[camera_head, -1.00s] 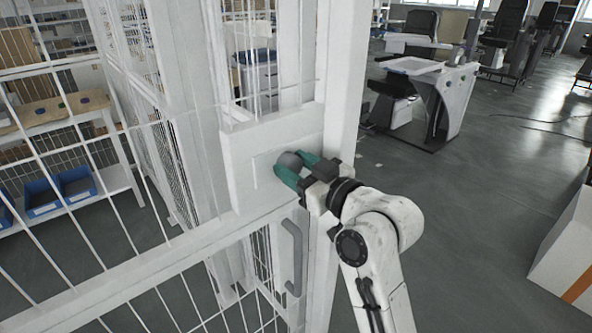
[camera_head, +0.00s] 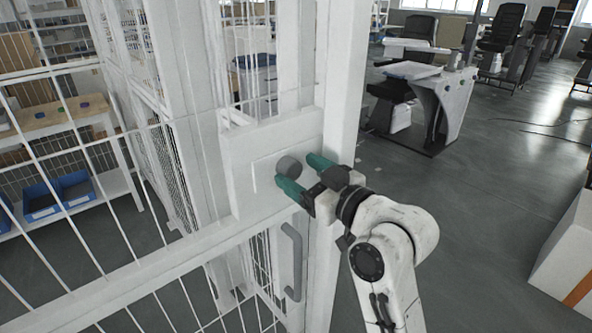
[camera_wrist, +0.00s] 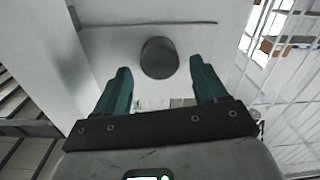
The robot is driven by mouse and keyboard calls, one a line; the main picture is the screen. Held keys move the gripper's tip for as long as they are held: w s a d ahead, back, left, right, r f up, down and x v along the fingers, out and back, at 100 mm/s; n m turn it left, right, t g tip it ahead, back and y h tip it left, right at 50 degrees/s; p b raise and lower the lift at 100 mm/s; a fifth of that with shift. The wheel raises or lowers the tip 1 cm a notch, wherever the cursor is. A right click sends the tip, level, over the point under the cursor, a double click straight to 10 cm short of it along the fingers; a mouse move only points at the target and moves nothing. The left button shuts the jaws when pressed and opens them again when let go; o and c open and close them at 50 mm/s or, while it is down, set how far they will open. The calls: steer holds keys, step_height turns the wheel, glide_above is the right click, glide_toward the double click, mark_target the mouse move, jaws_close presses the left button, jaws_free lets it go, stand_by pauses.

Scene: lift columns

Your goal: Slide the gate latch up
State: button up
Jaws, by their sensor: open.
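The gate latch is a round dark grey knob (camera_head: 289,168) on a white plate (camera_head: 240,180) fixed on the white gate. My gripper (camera_head: 307,173) is open, with green fingers pointing at the plate, just in front of the knob and a little below it. In the wrist view the knob (camera_wrist: 160,57) is ahead of my gripper (camera_wrist: 161,80), beyond the fingertips and roughly centred between them. The fingers do not hold the knob. A thin dark slot line (camera_wrist: 185,23) shows beside the knob.
A grey vertical handle (camera_head: 291,260) is on the gate below the plate. White mesh panels (camera_head: 80,130) stand to the left. A desk (camera_head: 425,90) and a white box (camera_head: 570,250) are on the right, with open floor between.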

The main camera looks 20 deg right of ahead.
steer(key=b+v, duration=0.1)
steer(key=v, duration=0.7)
steer(key=shift+s+d, duration=0.15)
steer(key=shift+s, duration=0.15)
steer(key=s+f+m+g+h, duration=0.2)
steer(key=s+f+g, duration=0.2)
steer(key=f, duration=0.7)
steer(key=s+f+m+g+h, duration=0.1)
steer(key=s+f+g, duration=0.25)
steer(key=f, duration=0.75)
steer(key=s+d+f+m+g+h, duration=0.1)
steer(key=s+d+f+g, duration=0.1)
steer(key=s+f+g, duration=0.2)
steer(key=s+d+f+m+g+h, duration=0.2)
steer(key=s+f+g, duration=0.2)
steer(key=s+f, duration=0.6)
steer(key=s, duration=0.7)
steer(key=shift+s+d+f, duration=0.2)
steer(key=shift+f, duration=0.2)
steer(key=shift+g, duration=0.25)
steer(key=shift+c, duration=0.4)
